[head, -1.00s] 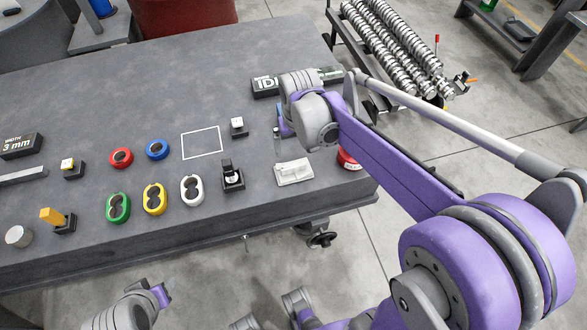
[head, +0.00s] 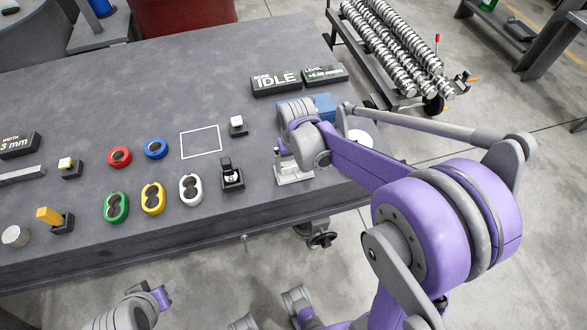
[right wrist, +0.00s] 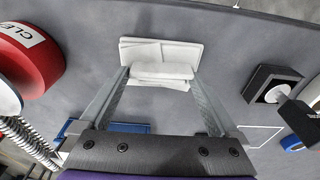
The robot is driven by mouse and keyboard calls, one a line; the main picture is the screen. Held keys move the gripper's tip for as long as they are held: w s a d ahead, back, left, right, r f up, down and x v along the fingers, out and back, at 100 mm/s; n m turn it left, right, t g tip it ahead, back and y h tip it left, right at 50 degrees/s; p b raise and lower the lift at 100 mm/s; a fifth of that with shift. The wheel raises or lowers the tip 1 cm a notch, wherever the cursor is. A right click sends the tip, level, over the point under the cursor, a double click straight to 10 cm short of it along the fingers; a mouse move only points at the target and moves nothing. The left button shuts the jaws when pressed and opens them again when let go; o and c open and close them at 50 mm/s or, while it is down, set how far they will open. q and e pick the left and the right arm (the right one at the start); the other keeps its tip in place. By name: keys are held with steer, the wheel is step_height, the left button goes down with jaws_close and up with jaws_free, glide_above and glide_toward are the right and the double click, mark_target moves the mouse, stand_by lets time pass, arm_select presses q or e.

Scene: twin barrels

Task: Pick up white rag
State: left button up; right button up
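The white rag (head: 296,174) lies folded on the grey table near its front right edge, partly hidden by my right gripper in the head view. In the right wrist view the rag (right wrist: 160,50) lies flat with a raised fold toward me. My right gripper (right wrist: 161,72) is open, its two fingers spread on either side of that fold. I cannot tell whether the fingertips touch the cloth. In the head view the right gripper (head: 281,162) is over the rag. My left gripper (head: 166,292) is low, in front of the table; its opening is unclear.
A red container (right wrist: 24,55) stands beside the rag. A blue block (head: 322,104) and dark display signs (head: 276,86) are behind the gripper. A black holder (head: 232,178) and coloured oval rings (head: 153,198) are to the left. The table's front edge is close.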

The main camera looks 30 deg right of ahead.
mark_target(294, 164)
steer(key=c, duration=1)
steer(key=shift+r, duration=0.1)
step_height(294, 164, up, 10)
steer(key=shift+f+p, duration=0.1)
steer(key=shift+p, duration=0.6)
